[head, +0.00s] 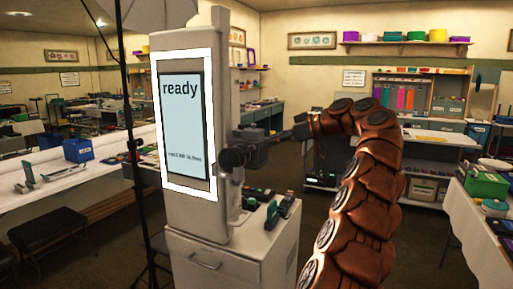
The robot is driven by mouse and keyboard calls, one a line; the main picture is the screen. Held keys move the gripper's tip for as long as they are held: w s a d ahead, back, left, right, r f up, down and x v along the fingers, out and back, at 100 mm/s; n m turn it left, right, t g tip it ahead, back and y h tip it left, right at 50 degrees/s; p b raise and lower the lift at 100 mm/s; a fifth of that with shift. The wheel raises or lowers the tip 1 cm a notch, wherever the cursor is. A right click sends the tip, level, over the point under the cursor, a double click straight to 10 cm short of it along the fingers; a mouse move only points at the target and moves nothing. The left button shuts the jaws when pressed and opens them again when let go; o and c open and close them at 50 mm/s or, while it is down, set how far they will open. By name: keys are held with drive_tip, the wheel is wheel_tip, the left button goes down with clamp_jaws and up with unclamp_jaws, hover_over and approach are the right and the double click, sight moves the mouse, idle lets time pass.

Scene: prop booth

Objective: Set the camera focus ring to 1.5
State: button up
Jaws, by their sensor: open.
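A dark camera (256,154) with a round black lens (234,157) is mounted at the right side of a white booth cabinet (182,48). Its focus ring and any scale marks are too small to read. My gripper (285,135) is at the end of my copper arm, just right of the camera and level with its top. It is open; its fingers are small and dark against the camera, and I cannot tell whether they touch it.
The cabinet's lit screen (184,120) reads "ready". Small dark devices (268,208) lie on the white drawer unit (240,255) below. A black stand (135,150) rises at left. A white table (480,240) with a green box (484,182) stands at right.

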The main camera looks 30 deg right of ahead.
sight(254, 145)
drive_tip(key=shift+p+x, duration=0.4)
drive_tip(key=shift+x, duration=3.1)
clamp_jaws()
